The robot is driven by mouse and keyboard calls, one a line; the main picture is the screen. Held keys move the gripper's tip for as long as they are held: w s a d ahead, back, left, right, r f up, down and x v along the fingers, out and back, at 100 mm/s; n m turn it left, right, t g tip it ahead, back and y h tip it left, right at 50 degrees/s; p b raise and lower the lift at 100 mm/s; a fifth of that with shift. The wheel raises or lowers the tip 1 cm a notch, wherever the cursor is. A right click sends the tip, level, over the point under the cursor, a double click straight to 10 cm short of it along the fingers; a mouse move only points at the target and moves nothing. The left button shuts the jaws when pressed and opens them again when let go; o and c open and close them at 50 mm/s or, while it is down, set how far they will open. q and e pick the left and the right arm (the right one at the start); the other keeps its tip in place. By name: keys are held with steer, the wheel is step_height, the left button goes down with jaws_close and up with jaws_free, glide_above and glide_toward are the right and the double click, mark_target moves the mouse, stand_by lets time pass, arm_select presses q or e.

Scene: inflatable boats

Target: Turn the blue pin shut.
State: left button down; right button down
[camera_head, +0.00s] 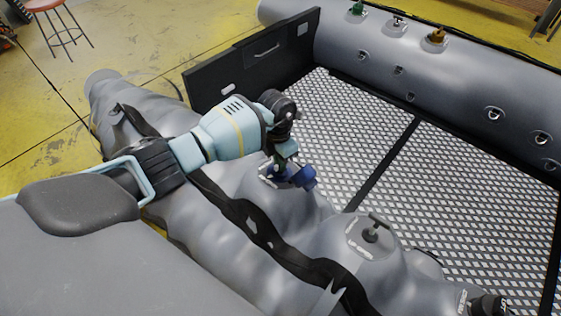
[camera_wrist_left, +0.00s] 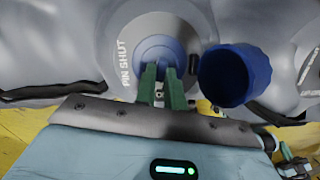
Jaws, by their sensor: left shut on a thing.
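The blue valve (camera_head: 272,172) sits on the near grey tube. In the left wrist view it is a round blue fitting (camera_wrist_left: 150,48) on a grey disc marked "PIN SHUT". Its blue cap (camera_head: 305,177) hangs open beside it and shows large at the right in the wrist view (camera_wrist_left: 235,76). My left gripper (camera_head: 286,157) is over the valve. Its green fingers (camera_wrist_left: 163,82) reach into the middle of the fitting and are shut on the blue pin, which they mostly hide. My right gripper is not in view.
A second valve (camera_head: 371,236) with a black handle stands on the near tube to the right. A black strap (camera_head: 255,225) runs along this tube. A black board (camera_head: 250,62) stands at the boat's end. Green (camera_head: 357,8) and orange (camera_head: 436,36) fittings top the far tube. The patterned floor (camera_head: 375,125) is clear.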

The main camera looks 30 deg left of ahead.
arm_select(q)
steer(key=m+b, duration=0.2)
steer(key=m, duration=0.1)
steer(key=shift+a+f+m+g+h, duration=0.2)
steer(key=shift+m+g+h, duration=0.1)
steer(key=m+b, duration=0.3)
steer(key=shift+w+m+h, duration=0.15)
steer(key=shift+m+h, duration=0.15)
steer(key=m+b, duration=0.2)
steer(key=m, duration=0.1)
steer(key=m+g+b, duration=0.1)
steer(key=m+b, duration=0.1)
steer(key=m, duration=0.1)
steer(key=shift+w+a+g+b, duration=0.1)
steer(key=shift+w+g+b, duration=0.1)
steer(key=shift+g+b, duration=0.15)
steer(key=shift+m+b, duration=0.85)
steer(key=shift+m, duration=0.15)
steer(key=shift+r, duration=0.1)
arm_select(e)
steer(key=s+f+g, duration=0.1)
steer(key=s+f, duration=0.2)
steer(key=f, duration=0.9)
steer(key=shift+d+f, duration=0.3)
steer(key=shift+d, duration=0.15)
steer(key=shift+w, duration=0.3)
arm_select(q)
steer(key=c, duration=1.5)
jaws_free()
